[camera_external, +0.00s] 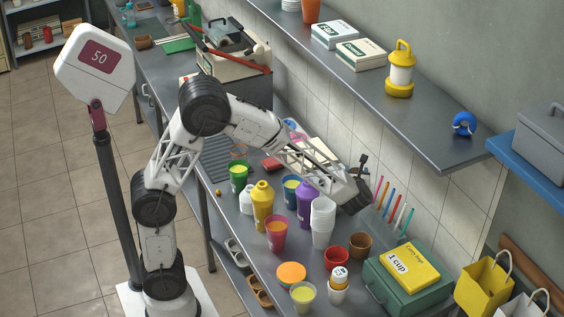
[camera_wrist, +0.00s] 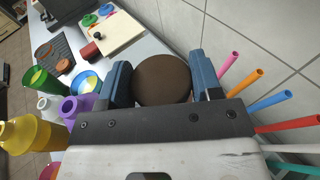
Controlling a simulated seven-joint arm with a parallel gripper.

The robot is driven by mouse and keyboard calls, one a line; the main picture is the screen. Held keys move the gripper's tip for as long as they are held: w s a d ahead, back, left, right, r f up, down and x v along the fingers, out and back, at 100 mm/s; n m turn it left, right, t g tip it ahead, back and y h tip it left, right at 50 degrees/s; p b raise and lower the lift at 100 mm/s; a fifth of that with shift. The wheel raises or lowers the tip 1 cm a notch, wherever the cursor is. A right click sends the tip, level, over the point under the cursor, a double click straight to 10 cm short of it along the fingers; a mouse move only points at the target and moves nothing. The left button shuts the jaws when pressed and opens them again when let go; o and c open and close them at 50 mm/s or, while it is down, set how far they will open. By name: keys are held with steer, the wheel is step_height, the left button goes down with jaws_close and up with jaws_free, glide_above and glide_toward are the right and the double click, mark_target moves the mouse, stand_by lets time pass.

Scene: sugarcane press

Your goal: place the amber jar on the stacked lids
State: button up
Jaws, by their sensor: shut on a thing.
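My gripper (camera_wrist: 158,72) is shut on a round dark brown thing, which I take to be the amber jar (camera_wrist: 162,82); its flat brown top shows between the two blue-grey fingers in the wrist view. In the external view my gripper (camera_external: 362,172) is above the back of the counter near the tiled wall, and the jar is hidden there. A flat orange disc (camera_external: 291,271), apparently the top of the stacked lids, lies near the counter's front edge. It is apart from my gripper, lower and to the left in the picture. How many lids are under it I cannot tell.
White stacked cups (camera_external: 322,222), a purple bottle (camera_external: 307,204), a yellow bottle (camera_external: 262,206) and a magenta cup (camera_external: 276,235) stand between. A cup of yellow drink (camera_external: 303,296) is close to the lids. Coloured straws (camera_external: 392,210) rise beside my gripper. A shelf (camera_external: 437,135) overhangs behind.

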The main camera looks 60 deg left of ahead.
step_height(320, 180, up, 6)
steer(key=shift+f, duration=0.2)
steer(key=s+a+r, duration=0.3)
steer(key=s+a, duration=0.9)
steer(key=s, duration=0.2)
steer(key=shift+s+a+r, duration=0.2)
steer(key=shift+r, duration=0.2)
steer(key=s+a, duration=0.1)
steer(key=s, duration=0.3)
steer(key=s+a, duration=0.2)
steer(key=s, duration=0.2)
steer(key=s+a, duration=0.2)
steer(key=s, duration=0.2)
steer(key=shift+s+a, duration=0.25)
steer(key=shift+s+a+f, duration=0.55)
steer(key=shift+s+f, duration=0.55)
steer(key=shift+s, duration=2.85)
steer(key=shift+s+a+f, duration=0.55)
steer(key=shift+s+f, duration=0.55)
steer(key=shift+s, duration=2.85)
step_height(320, 180, down, 7)
steer(key=shift+r, duration=0.1)
steer(key=shift+w, duration=0.1)
